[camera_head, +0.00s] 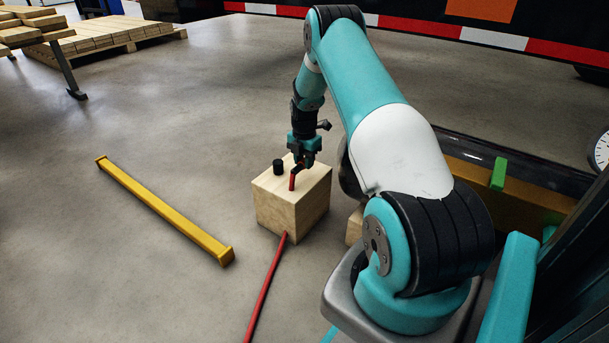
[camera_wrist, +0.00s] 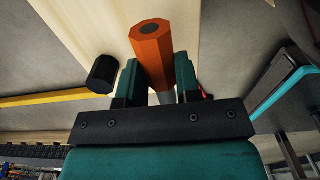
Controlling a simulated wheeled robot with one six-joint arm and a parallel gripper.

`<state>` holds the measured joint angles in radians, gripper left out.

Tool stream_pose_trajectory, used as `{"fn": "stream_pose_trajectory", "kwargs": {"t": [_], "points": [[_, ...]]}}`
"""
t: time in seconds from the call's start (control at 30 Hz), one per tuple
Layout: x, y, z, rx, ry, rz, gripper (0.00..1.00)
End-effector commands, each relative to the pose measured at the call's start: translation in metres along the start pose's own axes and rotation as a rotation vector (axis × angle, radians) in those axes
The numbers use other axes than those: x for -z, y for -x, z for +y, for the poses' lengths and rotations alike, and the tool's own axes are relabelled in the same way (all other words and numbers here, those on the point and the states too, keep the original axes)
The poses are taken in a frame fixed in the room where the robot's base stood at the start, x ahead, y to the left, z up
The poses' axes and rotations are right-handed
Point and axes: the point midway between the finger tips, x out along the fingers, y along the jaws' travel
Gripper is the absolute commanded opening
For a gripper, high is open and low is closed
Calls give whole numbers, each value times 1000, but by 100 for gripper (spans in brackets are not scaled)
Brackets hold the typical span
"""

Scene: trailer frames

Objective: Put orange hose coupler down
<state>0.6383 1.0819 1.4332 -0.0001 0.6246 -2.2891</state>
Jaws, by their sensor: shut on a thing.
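My gripper (camera_head: 301,164) points down over the top of a pale wooden block (camera_head: 277,208). It is shut on the orange hose coupler (camera_wrist: 152,42), a six-sided piece with a dark round centre in its end face. In the wrist view the coupler sits between the two green fingers. In the head view the coupler (camera_head: 293,181) looks red-orange and hangs slightly tilted below the fingers, over the block's top. I cannot tell whether its lower end touches the wood. A short black cylinder (camera_head: 278,167) stands on the block, left of the coupler, also in the wrist view (camera_wrist: 102,74).
A red hose (camera_head: 265,287) runs from the block's front towards the lower edge. A yellow bar (camera_head: 165,208) lies on the floor at left. Pallets with planks (camera_head: 105,38) stand at the back left. Open floor lies between them.

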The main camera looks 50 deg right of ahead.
Motion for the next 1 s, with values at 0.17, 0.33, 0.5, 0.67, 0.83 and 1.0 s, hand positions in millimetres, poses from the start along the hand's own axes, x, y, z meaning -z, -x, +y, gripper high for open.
{"fn": "stream_pose_trajectory", "kwargs": {"t": [0.17, 0.33, 0.5, 0.67, 0.83, 1.0], "points": [[0, -32, 0, 2, 0, 2, 6], [0, -40, 0, 0, 0, 0, 6], [0, -39, 0, 0, 0, 0, 6], [0, -42, 0, 1, 0, 1, 40], [0, -42, 0, 1, 0, 1, 56], [0, -41, 0, 1, 0, 1, 56]]}}
